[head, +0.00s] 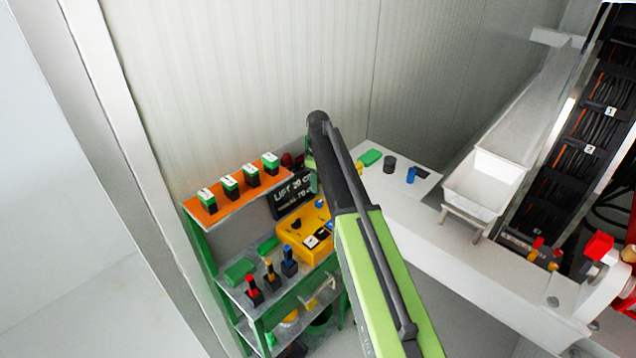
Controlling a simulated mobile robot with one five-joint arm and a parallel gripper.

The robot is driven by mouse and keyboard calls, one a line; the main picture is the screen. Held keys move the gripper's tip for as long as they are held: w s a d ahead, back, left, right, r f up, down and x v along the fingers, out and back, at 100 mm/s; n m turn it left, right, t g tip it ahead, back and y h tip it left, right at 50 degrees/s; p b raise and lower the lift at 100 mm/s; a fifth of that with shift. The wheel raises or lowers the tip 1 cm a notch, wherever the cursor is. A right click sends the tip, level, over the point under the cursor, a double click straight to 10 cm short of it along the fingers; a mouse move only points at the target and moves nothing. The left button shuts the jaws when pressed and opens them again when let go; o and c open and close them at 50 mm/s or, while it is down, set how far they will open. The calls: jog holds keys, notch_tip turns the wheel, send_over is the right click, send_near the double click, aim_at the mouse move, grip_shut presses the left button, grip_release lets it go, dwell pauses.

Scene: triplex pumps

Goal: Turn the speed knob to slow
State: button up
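My gripper is hidden behind the arm.
An orange shelf (232,201) holds several green-and-black blocks. Below, red, yellow and blue-topped items (270,272) stand in front of the box. A black sign (292,194) is behind it. A white counter (440,232) with a white chute (484,186) lies right.

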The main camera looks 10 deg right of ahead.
notch_tip(320, 180, up, 9)
jog(key=p, duration=0.7)
jog(key=shift+f, duration=0.2)
jog(key=s+f+b, duration=0.2)
jog(key=f+b, duration=0.2)
jog(key=s+f+b, duration=0.3)
jog(key=f+b, duration=0.1)
jog(key=s+f+b, duration=0.3)
jog(key=f+b, duration=0.1)
jog(key=shift+s+a+f, duration=0.15)
jog(key=shift+s, duration=0.1)
jog(key=s+f+m+b, duration=0.3)
jog(key=s+m, duration=0.2)
jog(key=s, duration=0.5)
jog(key=s+f+m+b, duration=0.3)
jog(key=s+m, duration=0.3)
jog(key=s, duration=0.4)
jog(key=shift+s+f+b, duration=0.15)
jog(key=shift+f+b, duration=0.05)
jog(key=shift+b, duration=0.2)
